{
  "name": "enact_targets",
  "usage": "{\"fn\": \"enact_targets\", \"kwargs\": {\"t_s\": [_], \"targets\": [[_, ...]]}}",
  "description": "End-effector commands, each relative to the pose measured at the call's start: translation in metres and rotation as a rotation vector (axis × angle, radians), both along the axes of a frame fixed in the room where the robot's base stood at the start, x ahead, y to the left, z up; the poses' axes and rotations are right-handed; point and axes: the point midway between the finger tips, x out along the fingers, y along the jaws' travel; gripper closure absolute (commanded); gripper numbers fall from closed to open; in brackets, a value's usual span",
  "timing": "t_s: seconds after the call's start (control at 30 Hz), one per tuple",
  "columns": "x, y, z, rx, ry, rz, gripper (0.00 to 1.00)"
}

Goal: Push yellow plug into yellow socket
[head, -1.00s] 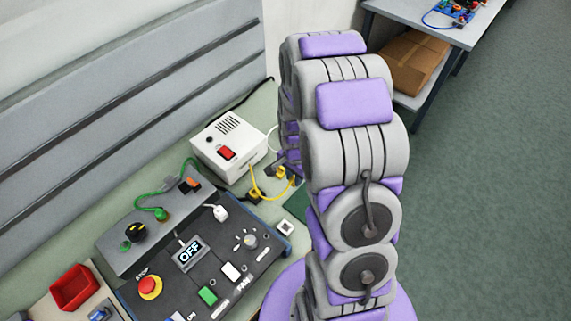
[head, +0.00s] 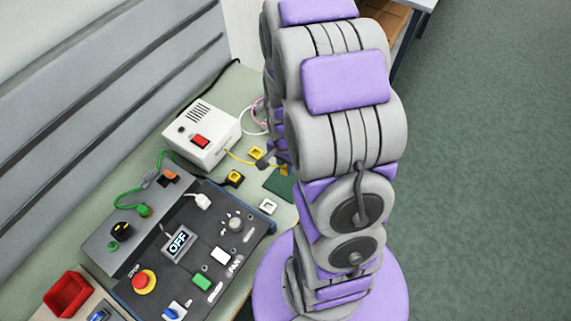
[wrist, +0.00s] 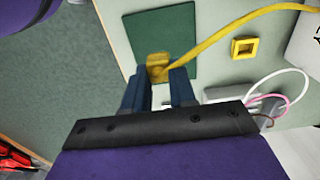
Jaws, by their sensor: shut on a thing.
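The yellow plug (wrist: 157,65) is between the fingertips of my gripper (wrist: 158,76), which is shut on it. It appears over the dark green mat in the wrist view. Its yellow cord runs off to the right. The yellow socket (wrist: 245,47), a square frame with a dark opening, is right of the plug and apart from it. The socket also shows in the head view (head: 257,152), just right of the white box. In the head view my arm hides most of the gripper and plug. Whether the plug touches the mat is unclear.
The white box (head: 202,135) with a red switch stands left of the socket. A black-and-yellow part (head: 234,178) and a white square socket (head: 268,205) lie nearby. The control panel (head: 215,225) is in front. White and pink cables (wrist: 285,88) lie near the gripper.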

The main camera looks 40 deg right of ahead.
Motion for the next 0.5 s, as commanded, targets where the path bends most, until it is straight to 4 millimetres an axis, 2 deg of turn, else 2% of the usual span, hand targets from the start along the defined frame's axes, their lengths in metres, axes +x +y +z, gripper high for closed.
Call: {"fn": "enact_targets", "kwargs": {"t_s": [0.27,0.5], "targets": [[0.001,0.002,0.0,0.001,0.001,0.002,1.0],[0.022,0.025,0.0,-0.001,0.001,0.006,1.0]]}}
